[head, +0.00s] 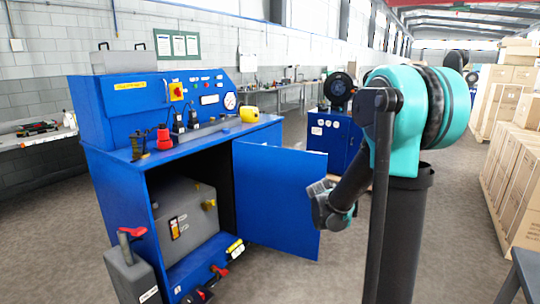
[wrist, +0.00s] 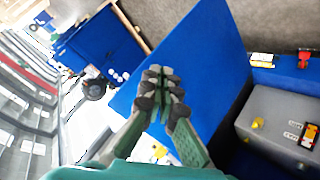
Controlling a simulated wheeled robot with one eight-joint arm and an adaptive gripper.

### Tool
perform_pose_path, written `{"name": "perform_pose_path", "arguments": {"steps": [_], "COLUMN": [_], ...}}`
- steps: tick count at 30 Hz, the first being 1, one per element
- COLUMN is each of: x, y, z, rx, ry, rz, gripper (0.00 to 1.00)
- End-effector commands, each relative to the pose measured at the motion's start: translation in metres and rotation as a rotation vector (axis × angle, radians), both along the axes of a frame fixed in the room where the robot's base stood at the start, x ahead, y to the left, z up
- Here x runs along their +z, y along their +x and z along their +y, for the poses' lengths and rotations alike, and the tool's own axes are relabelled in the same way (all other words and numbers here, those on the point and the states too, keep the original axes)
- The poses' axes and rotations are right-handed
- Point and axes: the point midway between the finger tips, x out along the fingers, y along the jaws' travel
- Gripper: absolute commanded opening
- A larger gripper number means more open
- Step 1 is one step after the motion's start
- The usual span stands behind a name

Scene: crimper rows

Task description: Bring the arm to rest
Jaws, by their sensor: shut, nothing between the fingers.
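My gripper (wrist: 160,92) has green fingers with dark pads, and it shows in the middle of the wrist view. Its fingers are together with nothing between them. In the head view my gripper (head: 325,205) is in front of the open blue cabinet door (head: 278,195), near its right edge. The door also fills the middle of the wrist view (wrist: 205,60), behind my fingers. I cannot tell whether the fingers touch the door.
The blue machine cabinet (head: 130,165) stands at the left, with a grey box (head: 185,215) inside its open bay. A grey unit with a red handle (head: 133,270) stands at its front left. Stacked cartons (head: 515,165) line the right. Grey floor (head: 290,275) is clear between.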

Motion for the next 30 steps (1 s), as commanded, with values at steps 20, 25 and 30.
{"name": "perform_pose_path", "arguments": {"steps": [20, 25, 30], "x": [-0.082, -0.09, -0.09], "y": [-0.301, -0.322, -0.324], "z": [0.019, 0.026, 0.027], "rx": [-0.197, -0.204, -0.204], "ry": [0.441, 0.476, 0.48], "rz": [0.44, 0.477, 0.481], "gripper": [0.0, 0.0, 0.0]}}
